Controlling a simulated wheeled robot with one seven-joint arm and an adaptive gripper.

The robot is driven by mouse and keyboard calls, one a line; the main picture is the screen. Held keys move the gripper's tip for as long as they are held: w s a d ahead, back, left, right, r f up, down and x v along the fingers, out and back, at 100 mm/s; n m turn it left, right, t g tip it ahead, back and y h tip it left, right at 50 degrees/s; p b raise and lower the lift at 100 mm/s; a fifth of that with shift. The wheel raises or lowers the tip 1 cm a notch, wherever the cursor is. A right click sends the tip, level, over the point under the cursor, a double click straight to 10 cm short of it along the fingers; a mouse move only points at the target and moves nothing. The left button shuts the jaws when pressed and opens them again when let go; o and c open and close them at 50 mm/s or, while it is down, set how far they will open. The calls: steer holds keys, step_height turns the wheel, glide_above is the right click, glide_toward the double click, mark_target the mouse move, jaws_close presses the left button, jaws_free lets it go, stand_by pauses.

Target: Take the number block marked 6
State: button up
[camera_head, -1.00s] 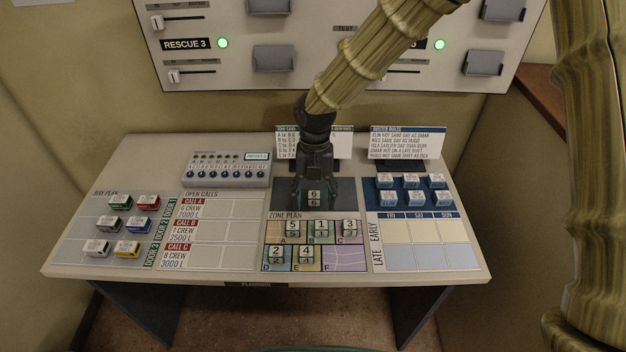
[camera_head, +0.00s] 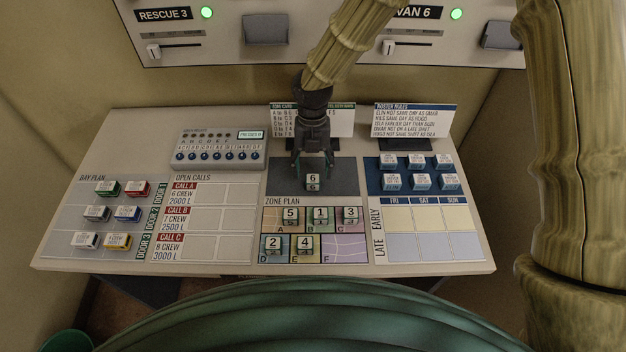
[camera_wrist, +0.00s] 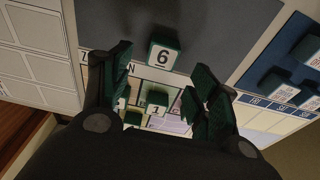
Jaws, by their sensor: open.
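The number block marked 6 (camera_head: 313,181) stands on the dark grey pad (camera_head: 345,178) above the zone plan. My gripper (camera_head: 313,168) is over the pad from behind, close to the block. In the wrist view the block marked 6 (camera_wrist: 163,55) shows between and just beyond the fingertips of my gripper (camera_wrist: 162,80). The jaws are spread and hold nothing. I cannot tell the exact height of the fingertips over the pad.
Blocks 5, 1, 3, 2 and 4 stand on the zone plan (camera_head: 345,250) in front. A panel with knobs (camera_head: 218,150) stands at left, and two cards, including the roster rules (camera_head: 413,121), stand at the back.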

mark_target(313, 178)
steer(key=shift+w+d+f+p, duration=0.1)
steer(key=shift+w+f+p, duration=0.2)
steer(key=shift+f, duration=0.2)
steer(key=shift+w+f+p, duration=0.15)
steer(key=shift+w+f, duration=0.1)
steer(key=shift+f, duration=0.25)
steer(key=f+p, duration=0.1)
steer(key=s+f, duration=0.1)
steer(key=f, duration=0.1)
steer(key=shift+s+p, duration=0.1)
steer(key=shift+p, duration=0.25)
steer(key=shift+w+f, duration=0.2)
steer(key=shift+f, duration=0.2)
steer(key=shift+s+r, duration=0.1)
steer(key=shift+s, duration=0.1)
steer(key=c, duration=1)
